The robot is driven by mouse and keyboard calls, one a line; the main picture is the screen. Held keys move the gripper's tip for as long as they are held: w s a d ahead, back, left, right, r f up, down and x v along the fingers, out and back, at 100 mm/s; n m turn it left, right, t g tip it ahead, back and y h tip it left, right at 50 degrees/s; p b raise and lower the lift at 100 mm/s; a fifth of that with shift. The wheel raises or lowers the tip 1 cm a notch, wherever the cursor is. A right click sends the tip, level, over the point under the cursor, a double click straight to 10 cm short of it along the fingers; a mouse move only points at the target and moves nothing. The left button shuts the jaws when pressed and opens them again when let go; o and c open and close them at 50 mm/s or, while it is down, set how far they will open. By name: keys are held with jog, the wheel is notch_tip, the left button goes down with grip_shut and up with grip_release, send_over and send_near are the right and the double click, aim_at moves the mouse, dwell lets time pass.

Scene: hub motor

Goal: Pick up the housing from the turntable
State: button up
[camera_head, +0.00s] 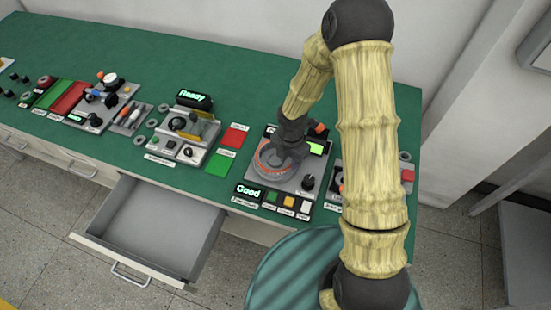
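The turntable (262,172) is a round disc with an orange-red ring, set in a grey station on the green workbench, right of centre. My gripper (277,156) is directly over it, pointing down, at or just above the disc. The gripper and wrist cover the middle of the turntable. A grey round shape below the gripper may be the housing, but I cannot separate it clearly from the disc. The fingertips are too small and dark to show whether they are open or shut, or touching anything.
A display reading "Good" (248,191) and coloured buttons (288,202) sit in front of the turntable. A black knob (308,183) is at its right. A "Ready" station (186,130) stands left, past red and green pads. An open empty drawer (155,227) juts out below the bench.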

jog(key=shift+f, duration=0.55)
jog(key=shift+r, duration=0.1)
grip_shut()
